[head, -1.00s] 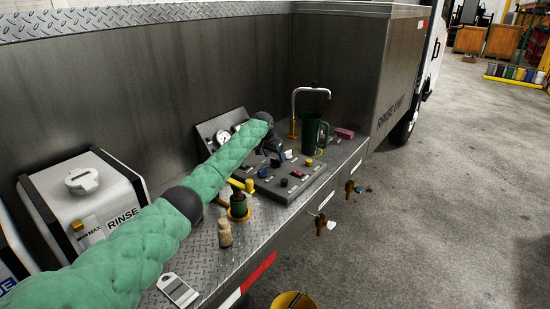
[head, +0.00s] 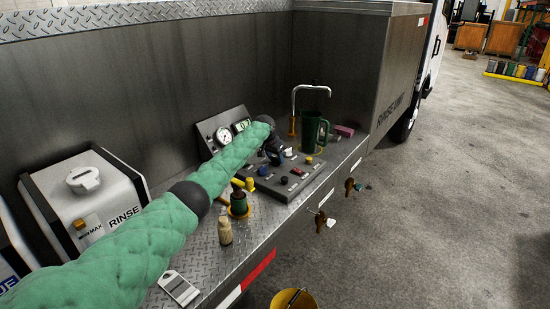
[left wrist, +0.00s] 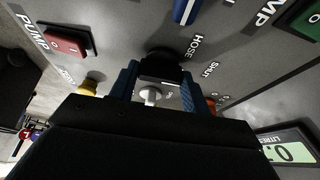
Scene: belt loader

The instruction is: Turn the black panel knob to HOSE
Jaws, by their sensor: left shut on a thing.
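The black panel knob (left wrist: 163,58) shows in the left wrist view between the blue fingertips of my left gripper (left wrist: 158,80), which is shut on it. The label HOSE (left wrist: 195,47) is just right of the knob, and SHUT (left wrist: 210,70) is below that label. A short white line shows on the black part between the fingers. I cannot tell which label it points at. In the head view my left gripper (head: 275,156) is low over the sloped grey control panel (head: 283,190) and hides most of the knob. My right gripper is out of view.
The panel carries a red PUMP switch (left wrist: 68,40), a blue knob (left wrist: 187,10) and a green switch (left wrist: 308,22). A green mug (head: 314,132) and a tap (head: 294,101) stand behind. A gauge (head: 223,135) and small bottle (head: 225,232) are nearby.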

